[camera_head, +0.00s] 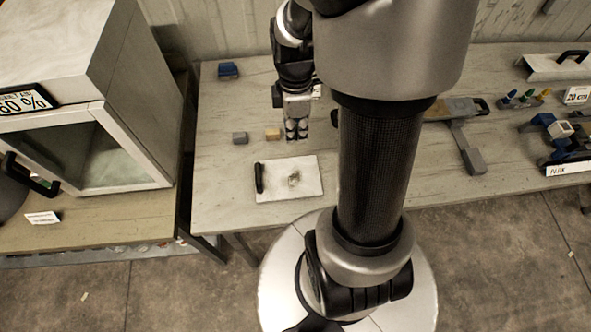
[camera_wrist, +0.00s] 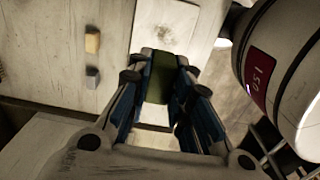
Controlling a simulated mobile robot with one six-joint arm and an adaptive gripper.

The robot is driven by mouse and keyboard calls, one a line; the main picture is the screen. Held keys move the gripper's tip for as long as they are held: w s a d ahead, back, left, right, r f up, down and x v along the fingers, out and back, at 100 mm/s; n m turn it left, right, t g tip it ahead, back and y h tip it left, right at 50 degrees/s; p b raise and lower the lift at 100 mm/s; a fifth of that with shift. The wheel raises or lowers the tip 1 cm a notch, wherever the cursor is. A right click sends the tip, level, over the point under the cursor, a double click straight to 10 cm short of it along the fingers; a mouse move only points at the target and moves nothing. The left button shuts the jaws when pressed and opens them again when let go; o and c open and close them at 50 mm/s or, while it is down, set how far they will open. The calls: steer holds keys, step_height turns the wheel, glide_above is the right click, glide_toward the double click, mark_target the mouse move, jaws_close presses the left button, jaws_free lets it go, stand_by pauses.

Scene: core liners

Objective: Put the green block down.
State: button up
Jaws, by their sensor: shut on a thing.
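The green block (camera_wrist: 161,84) is between the fingers of my gripper (camera_wrist: 161,72) in the wrist view. My gripper is shut on it. In the head view my gripper (camera_head: 297,130) points down over the left part of the table, to the right of the tan block. There the green block cannot be made out clearly. I cannot tell how high it is above the table.
The tan block (camera_head: 273,134) and a grey block (camera_head: 240,138) lie left of my gripper. A white board (camera_head: 303,186) with a black handle lies in front. A blue object (camera_head: 228,70) is at the back left. Bare tabletop (camera_head: 222,178) lies left of the board.

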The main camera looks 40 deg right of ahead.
mark_target(295, 177)
steer(key=f+b, duration=0.2)
steer(key=f, duration=0.8)
steer(key=f+b, duration=0.3)
steer(key=f, duration=0.7)
steer(key=shift+s+a+b, duration=0.2)
steer(key=shift+b, duration=0.15)
steer(key=shift+f, duration=0.15)
steer(key=o, duration=0.9)
steer(key=shift+c, duration=0.2)
